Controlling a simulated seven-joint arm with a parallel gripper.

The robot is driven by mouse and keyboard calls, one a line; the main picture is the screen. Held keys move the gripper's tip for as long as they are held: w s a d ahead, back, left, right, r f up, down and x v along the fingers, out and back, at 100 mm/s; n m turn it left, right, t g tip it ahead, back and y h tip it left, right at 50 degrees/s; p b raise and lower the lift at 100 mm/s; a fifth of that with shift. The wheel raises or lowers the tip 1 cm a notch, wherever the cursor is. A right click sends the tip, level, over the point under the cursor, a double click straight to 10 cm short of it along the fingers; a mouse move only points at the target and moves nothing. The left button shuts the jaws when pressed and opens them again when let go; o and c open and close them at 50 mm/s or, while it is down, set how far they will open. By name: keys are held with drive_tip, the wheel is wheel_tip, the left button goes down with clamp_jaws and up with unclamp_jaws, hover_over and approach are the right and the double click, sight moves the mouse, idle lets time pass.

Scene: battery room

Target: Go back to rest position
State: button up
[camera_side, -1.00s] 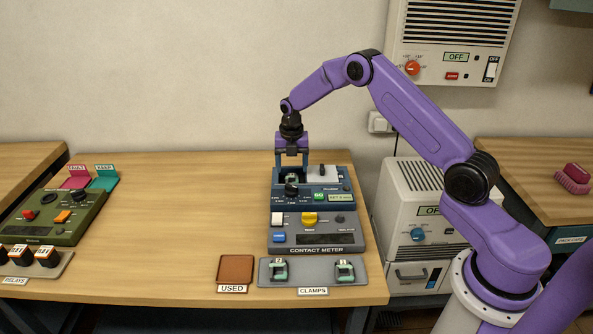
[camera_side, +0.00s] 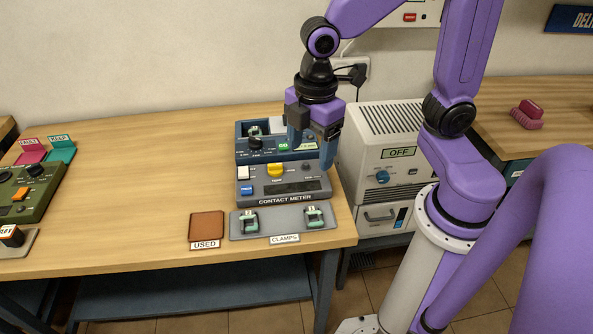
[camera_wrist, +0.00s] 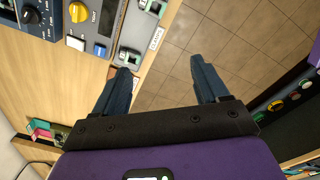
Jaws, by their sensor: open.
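My gripper (camera_side: 312,150) hangs in front of the right part of the contact meter (camera_side: 286,198) in the side view, and hides some of it. Its two dark fingers are apart with nothing between them. In the wrist view my gripper (camera_wrist: 165,85) is also open, with the floor and the table edge showing beyond its fingers. The contact meter shows at the top left of the wrist view (camera_wrist: 85,50).
Two green clamps stand on the grey clamps tray (camera_side: 282,225) at the table's front. A brown used pad (camera_side: 207,225) lies left of it. A white cabinet (camera_side: 385,125) stands right of the table. The wooden tabletop (camera_side: 140,180) is clear at centre left.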

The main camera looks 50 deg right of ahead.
drive_tip(key=s+d+m, duration=0.3)
drive_tip(key=s+d, duration=0.1)
drive_tip(key=s, duration=0.7)
drive_tip(key=shift+d, duration=0.25)
drive_tip(key=shift+c, duration=0.4)
